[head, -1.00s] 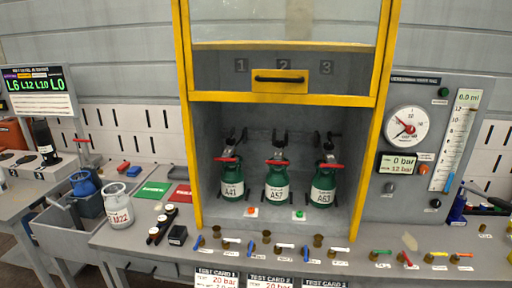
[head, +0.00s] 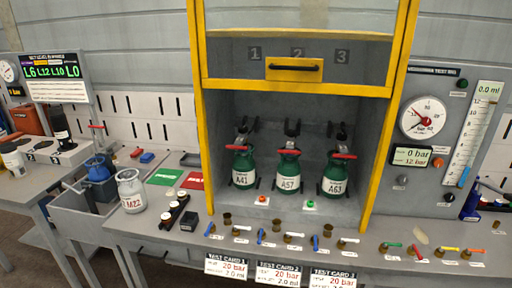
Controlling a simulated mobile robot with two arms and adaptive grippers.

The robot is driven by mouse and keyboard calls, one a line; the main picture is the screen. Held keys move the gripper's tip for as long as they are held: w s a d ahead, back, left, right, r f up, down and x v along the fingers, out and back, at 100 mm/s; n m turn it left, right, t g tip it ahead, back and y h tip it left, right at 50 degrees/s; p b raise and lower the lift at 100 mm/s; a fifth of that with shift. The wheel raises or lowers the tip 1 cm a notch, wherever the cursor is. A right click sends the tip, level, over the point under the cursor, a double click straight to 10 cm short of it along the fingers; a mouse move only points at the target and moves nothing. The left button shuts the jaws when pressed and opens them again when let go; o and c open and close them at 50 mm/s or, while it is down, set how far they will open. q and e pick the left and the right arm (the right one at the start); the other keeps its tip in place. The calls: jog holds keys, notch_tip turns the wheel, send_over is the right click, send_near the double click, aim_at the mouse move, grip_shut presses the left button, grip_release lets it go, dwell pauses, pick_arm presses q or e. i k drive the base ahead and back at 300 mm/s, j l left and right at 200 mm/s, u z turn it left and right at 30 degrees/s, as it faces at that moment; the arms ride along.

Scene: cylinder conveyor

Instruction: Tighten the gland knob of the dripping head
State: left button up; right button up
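Three green cylinders stand upright in a row inside the yellow-framed cabinet: A41 (head: 243,168) on the left, A57 (head: 288,170) in the middle and A63 (head: 336,174) on the right. Each has a red handle or knob on top. A grey-white cylinder, M22 (head: 131,190), stands on the bench to the left. Small brass valve fittings with coloured levers line the front of the bench, one with a white lever (head: 348,240). No drip is visible at this size, so I cannot tell which head drips. Neither of my grippers is in view.
The cabinet's yellow sash (head: 292,86) is raised above the cylinders. A test panel with a gauge (head: 423,117) reading 0 bar stands at the right. Green (head: 164,177) and red (head: 190,180) mats lie left of the cabinet. A grey sink (head: 70,203) holds a blue cylinder (head: 97,168).

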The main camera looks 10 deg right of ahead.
aim_at(242, 130)
jog(key=i+l+u, duration=0.1)
jog(key=u, duration=0.3)
jog(key=i+l+u, duration=0.1)
jog(key=l+u, duration=0.15)
jog(key=u, duration=0.15)
jog(key=l+u, duration=0.2)
jog(key=u, duration=0.15)
jog(key=i+l, duration=0.05)
